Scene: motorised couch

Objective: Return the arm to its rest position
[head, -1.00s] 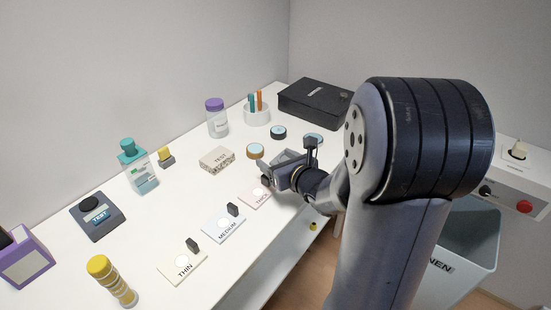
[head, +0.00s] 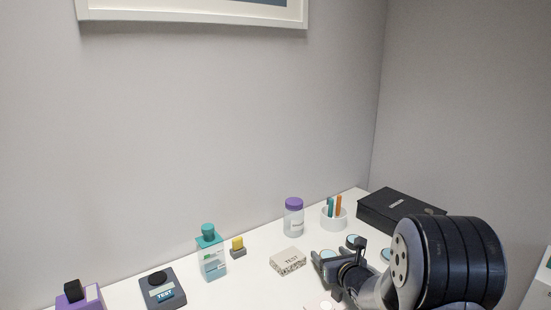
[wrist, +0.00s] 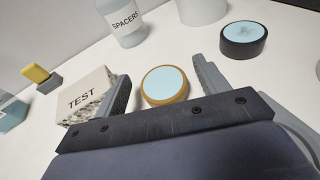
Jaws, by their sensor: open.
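My gripper (head: 326,268) is over the right part of the white table in the head view, with my arm reaching in from the lower right. In the wrist view its two fingers (wrist: 165,88) are spread apart with nothing held between them. A round tan-rimmed disc with a pale blue top (wrist: 167,86) lies on the table beyond the gap between the fingers.
A dark-rimmed disc (wrist: 243,40) and the spacers jar (wrist: 124,22) stand beyond the fingers. In the head view, a pen cup (head: 334,217) and a black case (head: 398,211) stand at the back. A teal-capped bottle (head: 211,256) and a TEST button box (head: 162,290) are left.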

